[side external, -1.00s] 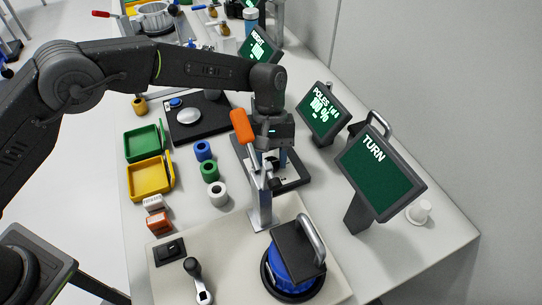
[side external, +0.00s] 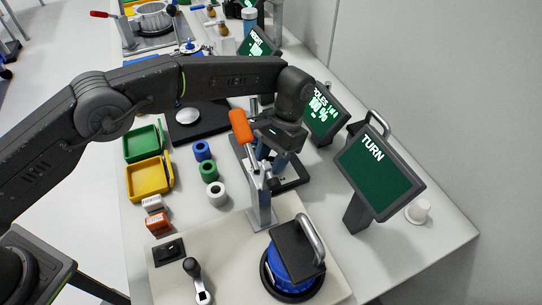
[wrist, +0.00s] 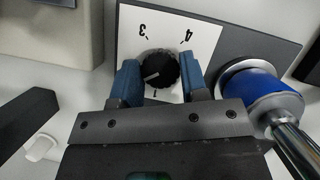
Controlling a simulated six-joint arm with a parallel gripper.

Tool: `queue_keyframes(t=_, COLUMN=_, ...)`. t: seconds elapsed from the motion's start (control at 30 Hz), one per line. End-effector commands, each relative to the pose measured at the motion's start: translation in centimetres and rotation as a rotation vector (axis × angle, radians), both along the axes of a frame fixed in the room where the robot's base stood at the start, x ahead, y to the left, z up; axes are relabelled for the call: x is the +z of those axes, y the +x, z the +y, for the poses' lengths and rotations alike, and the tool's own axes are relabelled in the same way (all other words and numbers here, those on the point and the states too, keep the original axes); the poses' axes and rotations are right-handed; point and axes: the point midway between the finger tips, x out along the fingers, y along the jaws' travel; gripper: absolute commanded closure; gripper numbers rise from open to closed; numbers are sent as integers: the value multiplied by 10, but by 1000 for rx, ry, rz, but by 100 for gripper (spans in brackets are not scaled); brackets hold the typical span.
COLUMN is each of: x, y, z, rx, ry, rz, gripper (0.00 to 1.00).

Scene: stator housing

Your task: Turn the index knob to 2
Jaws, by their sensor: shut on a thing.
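The index knob (wrist: 163,66) is a round black knob on a white dial plate (wrist: 168,23) in the wrist view. The plate shows 3 and 4, upside down, above the knob, and a mark like a 1 just below it. A pale line on the knob lies toward its lower left. The 2 is not visible. My gripper (wrist: 160,78) has its two blue fingers on either side of the knob and is shut on it. In the side view my gripper (side external: 272,162) is low behind the orange-handled lever, and the knob is hidden there.
An orange-handled lever clamp (side external: 241,127) stands close in front of my gripper. A screen reading POLES (side external: 322,110) is just right of it, and a TURN screen (side external: 380,175) is further right. A blue cylinder with a metal rod (wrist: 262,97) sits beside the dial plate.

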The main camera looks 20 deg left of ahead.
Motion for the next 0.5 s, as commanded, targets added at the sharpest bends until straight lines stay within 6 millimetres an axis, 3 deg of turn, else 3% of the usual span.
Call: queue_keyframes(t=0.5, x=1, y=-1, z=-1, rx=-295, ry=0, rz=-1, gripper=83)
